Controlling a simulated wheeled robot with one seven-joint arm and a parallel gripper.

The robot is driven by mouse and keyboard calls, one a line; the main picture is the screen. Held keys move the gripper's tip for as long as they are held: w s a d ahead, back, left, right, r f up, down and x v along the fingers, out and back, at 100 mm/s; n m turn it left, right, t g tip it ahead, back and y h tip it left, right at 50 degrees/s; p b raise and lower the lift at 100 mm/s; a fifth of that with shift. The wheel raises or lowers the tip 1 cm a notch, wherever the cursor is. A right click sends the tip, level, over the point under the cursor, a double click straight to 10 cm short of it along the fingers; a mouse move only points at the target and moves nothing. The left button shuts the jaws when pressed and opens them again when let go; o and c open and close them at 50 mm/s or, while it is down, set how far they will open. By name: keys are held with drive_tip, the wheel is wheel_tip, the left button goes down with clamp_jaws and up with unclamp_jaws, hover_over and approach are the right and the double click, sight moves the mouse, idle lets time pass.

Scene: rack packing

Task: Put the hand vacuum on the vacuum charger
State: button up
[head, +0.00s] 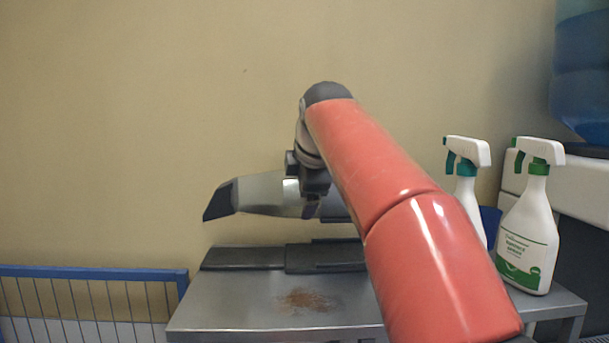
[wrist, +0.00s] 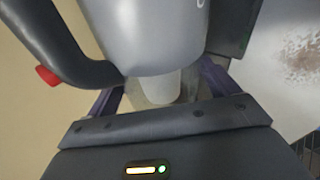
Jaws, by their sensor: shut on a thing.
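The hand vacuum (head: 258,192) is grey with a dark nozzle pointing left in the head view. It is held above the metal table, apart from the dark charger below. My gripper (head: 311,207) is shut on the vacuum; my red arm hides much of both. In the wrist view the vacuum's silver body (wrist: 150,35) and its dark handle with a red button fill the top, between the fingers of my gripper (wrist: 165,90). The vacuum charger (head: 285,258) is a long, low dark base on the back of the table against the wall. Its right end is hidden behind my arm.
The metal table (head: 230,308) has a brown stain at its middle. Two white spray bottles, one with a teal trigger (head: 467,185) and one with a green trigger (head: 528,235), stand at the right. A blue wire rack (head: 95,275) is at the lower left.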

drive_tip(key=shift+f+b, duration=2.9)
drive_tip(key=shift+f, duration=0.65)
drive_tip(key=shift+f, duration=0.3)
